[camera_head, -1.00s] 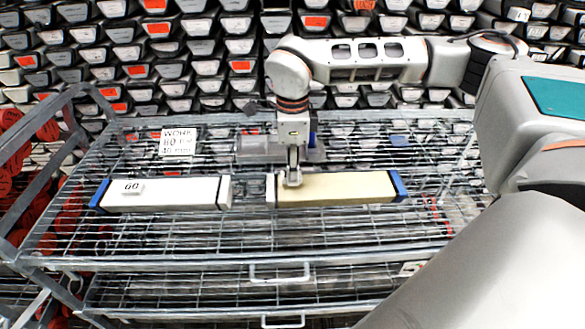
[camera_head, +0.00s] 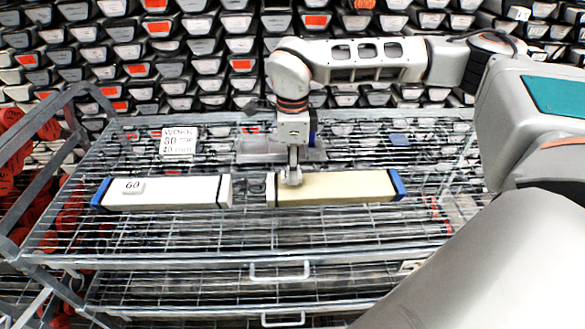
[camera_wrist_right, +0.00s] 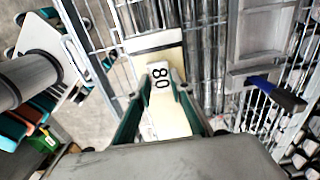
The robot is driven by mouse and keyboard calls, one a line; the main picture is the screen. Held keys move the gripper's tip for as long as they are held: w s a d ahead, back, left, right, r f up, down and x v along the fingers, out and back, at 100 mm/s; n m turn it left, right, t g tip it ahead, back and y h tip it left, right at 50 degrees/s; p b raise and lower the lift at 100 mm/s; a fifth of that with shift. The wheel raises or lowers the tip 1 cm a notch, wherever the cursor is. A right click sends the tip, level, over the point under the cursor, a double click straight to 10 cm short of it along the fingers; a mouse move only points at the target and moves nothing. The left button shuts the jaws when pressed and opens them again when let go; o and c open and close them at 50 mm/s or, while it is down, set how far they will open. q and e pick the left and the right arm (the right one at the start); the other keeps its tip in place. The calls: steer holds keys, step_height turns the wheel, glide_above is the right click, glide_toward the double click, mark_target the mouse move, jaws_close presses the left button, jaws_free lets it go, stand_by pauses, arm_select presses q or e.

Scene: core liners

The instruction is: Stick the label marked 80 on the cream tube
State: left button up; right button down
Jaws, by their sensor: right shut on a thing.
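The cream tube (camera_head: 340,188) lies on the wire shelf, with a blue cap at its right end and a dark band near its left end. My right gripper (camera_head: 292,178) points down at the tube's left part. In the right wrist view, its fingers (camera_wrist_right: 160,92) are shut on the white label marked 80 (camera_wrist_right: 159,76). The label is over the cream tube's face (camera_wrist_right: 172,122); whether it touches the tube I cannot tell. My left gripper is not in view.
A white tube (camera_head: 165,193) with a label marked 60 (camera_head: 132,186) lies to the left, a small gap from the cream tube. A printed card (camera_head: 179,141) and a grey tray (camera_head: 255,149) are behind. The front of the wire shelf (camera_head: 230,240) is clear.

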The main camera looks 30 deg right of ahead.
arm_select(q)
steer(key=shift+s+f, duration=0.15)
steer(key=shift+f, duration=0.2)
arm_select(e)
steer(key=shift+f, duration=1.1)
steer(key=c, duration=1.2)
jaws_free()
steer(key=shift+c, duration=0.2)
steer(key=shift+r+p, duration=0.3)
steer(key=shift+r, duration=0.4)
steer(key=shift+r+p, duration=1.45)
steer(key=shift+r, duration=0.1)
steer(key=shift+r+p, duration=1.2)
steer(key=shift+r, duration=0.1)
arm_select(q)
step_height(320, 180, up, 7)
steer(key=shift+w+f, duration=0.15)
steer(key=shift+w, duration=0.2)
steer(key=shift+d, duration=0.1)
